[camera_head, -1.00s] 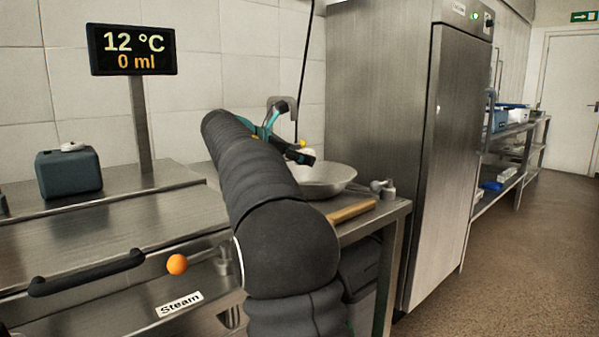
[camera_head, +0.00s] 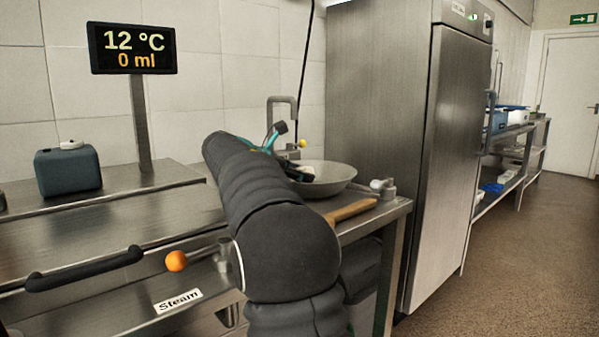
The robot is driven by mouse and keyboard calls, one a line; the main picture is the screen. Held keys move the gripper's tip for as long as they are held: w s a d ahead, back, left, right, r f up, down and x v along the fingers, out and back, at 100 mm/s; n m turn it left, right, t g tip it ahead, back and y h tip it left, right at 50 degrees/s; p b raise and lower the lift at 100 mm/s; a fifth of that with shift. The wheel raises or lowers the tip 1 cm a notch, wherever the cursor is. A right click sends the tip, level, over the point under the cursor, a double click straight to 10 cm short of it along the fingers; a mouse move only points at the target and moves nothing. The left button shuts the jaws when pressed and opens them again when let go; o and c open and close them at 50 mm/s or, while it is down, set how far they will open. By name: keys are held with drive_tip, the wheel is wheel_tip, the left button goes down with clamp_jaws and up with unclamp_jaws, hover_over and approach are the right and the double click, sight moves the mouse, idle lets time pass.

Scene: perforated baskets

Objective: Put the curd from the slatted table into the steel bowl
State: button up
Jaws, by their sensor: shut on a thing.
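The steel bowl (camera_head: 336,180) stands on the steel counter, right of my arm. My gripper (camera_head: 303,173) is mostly hidden behind my own arm; its dark tip shows at the bowl's left side, tilted down over or inside the rim. It is shut on a small white thing, seemingly the curd (camera_head: 306,169), of which only a little shows. I cannot tell whether the curd touches the bowl. No slatted table can be made out clearly.
A wooden-handled tool (camera_head: 351,210) lies in front of the bowl, beside a small metal fitting (camera_head: 383,188). A tall steel cabinet (camera_head: 390,130) stands to the right. A display (camera_head: 132,48) and a dark canister (camera_head: 68,172) are left.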

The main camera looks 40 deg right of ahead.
drive_tip(key=shift+f, duration=0.2)
drive_tip(key=o, duration=1.2)
drive_tip(key=shift+r, duration=0.1)
drive_tip(key=shift+r, duration=0.3)
drive_tip(key=p+v, duration=0.1)
drive_tip(key=v, duration=1.1)
drive_tip(key=shift+r, duration=0.15)
